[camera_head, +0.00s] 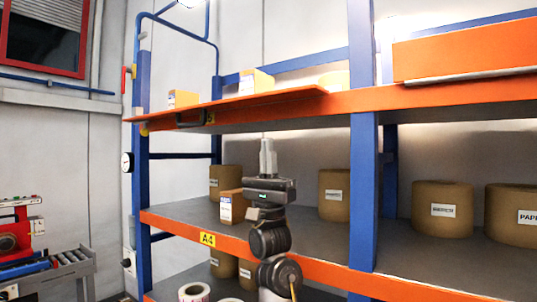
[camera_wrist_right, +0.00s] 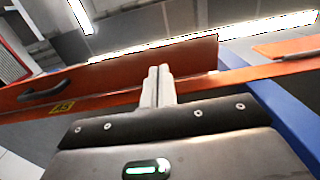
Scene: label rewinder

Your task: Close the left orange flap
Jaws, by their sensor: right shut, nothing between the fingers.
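The left orange flap (camera_head: 250,103) is on the upper shelf of the rack's left bay. It lies nearly flat, tilted a little, with its thin edge toward me. Its dark handle (camera_head: 193,120) shows at the left end. The flap (camera_wrist_right: 130,70) and handle (camera_wrist_right: 45,92) also show in the right wrist view. My right gripper (camera_head: 267,146) points up below the flap, right of the handle. Its fingers (camera_wrist_right: 158,75) are together and empty, overlapping the flap in the wrist view; I cannot tell whether they touch it. My left gripper is not in view.
The right orange flap (camera_head: 465,55) stands upright beyond the blue post (camera_head: 363,190). Small boxes (camera_head: 255,82) sit behind the left flap. Brown rolls (camera_head: 441,200) and a box (camera_head: 233,207) stand on the middle shelf. A machine with a conveyor (camera_head: 70,262) is at lower left.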

